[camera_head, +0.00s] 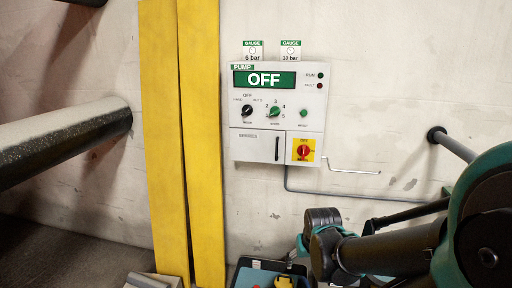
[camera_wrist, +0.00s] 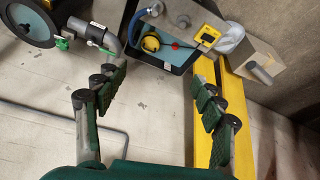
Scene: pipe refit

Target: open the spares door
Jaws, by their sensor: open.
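The spares door (camera_head: 258,147) is the white lower-left cover of the pump panel (camera_head: 279,113) on the wall. It looks shut, flush with the panel, and bears a dark upright handle (camera_head: 277,149) near its right edge. My gripper (camera_wrist: 157,90) is open in the wrist view, its two dark green padded fingers wide apart with only pale wall between them. In the head view my arm reaches in from the right, its end below the panel and apart from the door. The fingers are hard to make out there. The door is not in the wrist view.
A red-and-yellow rotary switch (camera_head: 303,150) sits right of the door, with a thin metal rod (camera_head: 352,169) beyond it. Yellow posts (camera_head: 205,130) stand left of the panel. A tray of gear (camera_wrist: 137,52) lies below. A thick dark pipe (camera_head: 65,140) juts out at left.

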